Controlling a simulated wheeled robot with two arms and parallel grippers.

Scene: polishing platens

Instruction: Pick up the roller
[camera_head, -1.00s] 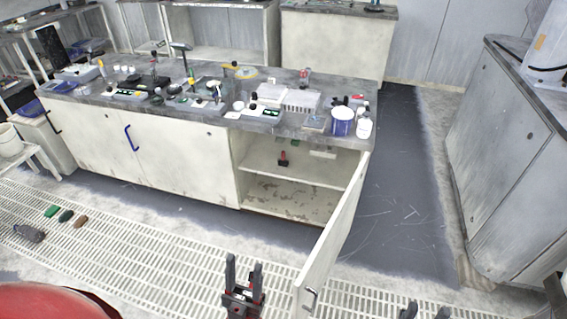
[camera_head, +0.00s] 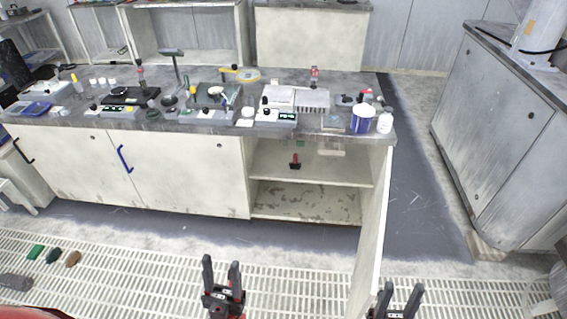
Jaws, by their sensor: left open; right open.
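A small red and black object (camera_head: 295,161), possibly the roller, sits on the upper shelf (camera_head: 330,171) of the open cabinet. It is too small to identify for certain. My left gripper (camera_head: 221,264) is open and empty at the bottom of the head view, in front of the cabinet and well short of the object. My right gripper (camera_head: 402,289) is open and empty at the bottom right, beside the lower part of the open cabinet door (camera_head: 372,235).
The open door juts toward me on the cabinet's right side. The bench top (camera_head: 205,127) is crowded with devices, a blue and white tub (camera_head: 362,119) and a white bottle (camera_head: 385,122). Small blocks (camera_head: 54,256) lie on the floor grating at left. The floor before the cabinet is clear.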

